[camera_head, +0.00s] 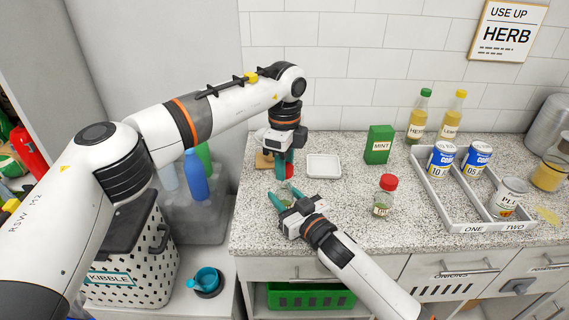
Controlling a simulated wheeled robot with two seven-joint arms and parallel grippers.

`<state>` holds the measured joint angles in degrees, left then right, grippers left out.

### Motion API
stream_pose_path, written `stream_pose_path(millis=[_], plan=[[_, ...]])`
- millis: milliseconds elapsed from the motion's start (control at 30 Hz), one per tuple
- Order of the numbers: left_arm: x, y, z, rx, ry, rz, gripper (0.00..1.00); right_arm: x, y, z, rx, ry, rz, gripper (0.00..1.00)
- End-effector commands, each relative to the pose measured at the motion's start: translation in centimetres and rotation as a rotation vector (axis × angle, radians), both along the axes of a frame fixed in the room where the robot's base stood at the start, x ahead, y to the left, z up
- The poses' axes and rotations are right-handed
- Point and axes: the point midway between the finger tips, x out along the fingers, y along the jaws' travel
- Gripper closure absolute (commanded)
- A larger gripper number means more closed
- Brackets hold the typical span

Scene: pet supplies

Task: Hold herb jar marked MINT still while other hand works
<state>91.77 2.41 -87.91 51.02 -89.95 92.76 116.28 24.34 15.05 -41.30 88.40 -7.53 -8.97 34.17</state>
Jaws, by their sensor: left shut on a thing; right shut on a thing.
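A small glass jar (286,194) stands on the speckled counter near its front left; no label on it can be read. My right gripper (283,195) comes in low from the front and is shut around the jar, its teal fingers at the jar's sides. My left gripper (284,170) points straight down above the jar and is shut on a red lid (289,171), partly hidden by its fingers. I cannot tell whether lid and jar touch. A green box marked MINT (378,145) stands upright farther back.
Another jar with a red lid (385,195) stands to the right. A white dish (323,166) lies behind the grippers. A two-part white tray (441,204) holds cans on the right, with two bottles behind it. The counter's front edge is close to my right arm.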

Motion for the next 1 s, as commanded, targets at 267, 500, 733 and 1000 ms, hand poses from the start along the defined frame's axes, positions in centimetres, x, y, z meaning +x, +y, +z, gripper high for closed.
stream_pose_path(millis=[267, 500, 733, 1000], plan=[[0.0, 0.0, 2.0, -0.001, -0.002, 0.000, 0.92, 0.0, 0.0, -0.1, -0.001, 0.002, 0.000, 1.00], [0.0, 0.0, 4.0, 0.000, 0.000, 0.000, 0.92, 0.0, 0.0, -0.1, -0.001, 0.002, 0.000, 1.00], [0.0, 0.0, 4.0, 0.000, 0.000, 0.000, 0.92, 0.0, 0.0, -0.1, -0.001, 0.002, 0.000, 0.45], [0.0, 0.0, 4.0, 0.000, 0.000, 0.000, 0.92, 0.0, 0.0, 0.0, -0.001, 0.001, 0.000, 0.32]])
